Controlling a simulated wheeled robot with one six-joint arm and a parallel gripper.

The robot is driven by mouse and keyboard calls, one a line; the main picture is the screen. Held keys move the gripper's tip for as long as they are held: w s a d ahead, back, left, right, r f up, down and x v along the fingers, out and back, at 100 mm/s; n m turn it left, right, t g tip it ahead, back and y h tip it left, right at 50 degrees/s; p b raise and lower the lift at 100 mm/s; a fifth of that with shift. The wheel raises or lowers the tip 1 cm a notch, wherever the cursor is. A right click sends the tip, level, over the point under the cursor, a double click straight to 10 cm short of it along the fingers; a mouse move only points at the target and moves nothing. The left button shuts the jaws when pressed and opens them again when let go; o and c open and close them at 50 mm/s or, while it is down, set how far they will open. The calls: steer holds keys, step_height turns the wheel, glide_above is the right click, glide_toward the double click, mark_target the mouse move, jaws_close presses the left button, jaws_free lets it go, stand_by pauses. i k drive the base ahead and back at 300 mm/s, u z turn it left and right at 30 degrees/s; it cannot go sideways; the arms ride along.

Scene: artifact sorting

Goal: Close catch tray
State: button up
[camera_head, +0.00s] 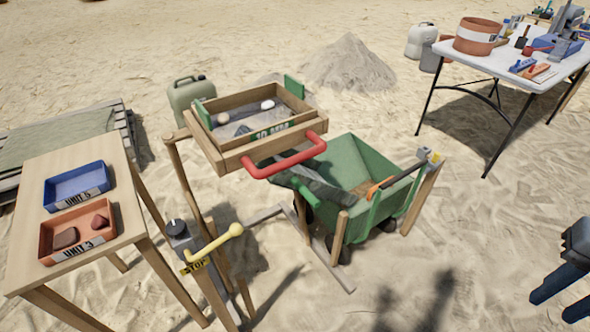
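A wooden sieve stand (262,97) holds a screen box with a "10 MESH" label and green tabs; two small lumps lie in it. Below the label, a wooden tray front with a red handle (286,157), which looks like the catch tray, sticks out toward the camera. How far it is pulled out is hard to tell, and its inside is mostly hidden. My gripper (550,308), grey with blue fingers, is at the right edge, partly cut off. Its fingers are apart with only sand between them. It is well to the right of the handle and touches nothing.
A green wheelbarrow (360,170) stands right of and below the sieve, with a tool across it. A yellow-handled lever (215,243) on a post is in front. A wooden table (95,180) holds blue and orange unit trays at left. Open sand lies between my gripper and the wheelbarrow.

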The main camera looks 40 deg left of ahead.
mark_target(307, 182)
steer(key=u, duration=0.85)
steer(key=i, duration=0.85)
steer(key=u, duration=1)
steer(key=k, duration=0.45)
steer(key=z, duration=0.95)
steer(key=i, duration=0.5)
steer(key=u, duration=0.45)
